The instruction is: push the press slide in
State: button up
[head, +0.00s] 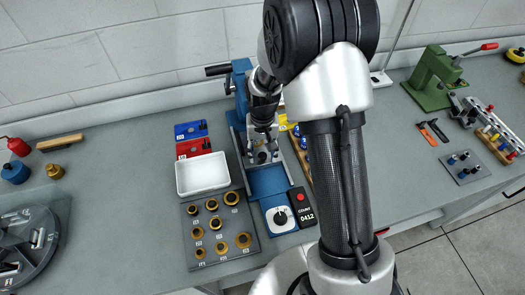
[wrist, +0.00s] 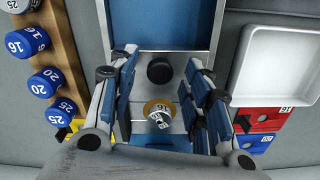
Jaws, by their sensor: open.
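The blue press (head: 240,95) stands in the middle of the bench in the head view, its black lever at the top left. My gripper (head: 262,148) points down over the press bed, just in front of the column. In the wrist view my gripper (wrist: 162,95) is open, one finger on each side of the grey press slide (wrist: 176,83). A black round knob (wrist: 160,69) and a gold ring with a metal piece marked 16 (wrist: 159,116) show on the slide between the fingers. I cannot tell whether the fingers touch anything.
A white tray (head: 203,173) and red and blue blocks lie left of the press. A plate of gold rings (head: 217,230), a dial box (head: 280,218) and a counter (head: 301,207) are in front. A wooden rack with blue pieces (wrist: 65,60) stands close beside the press.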

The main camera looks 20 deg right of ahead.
notch_tip(320, 180, up, 12)
jog(key=shift+f, duration=0.15)
dwell(0.3)
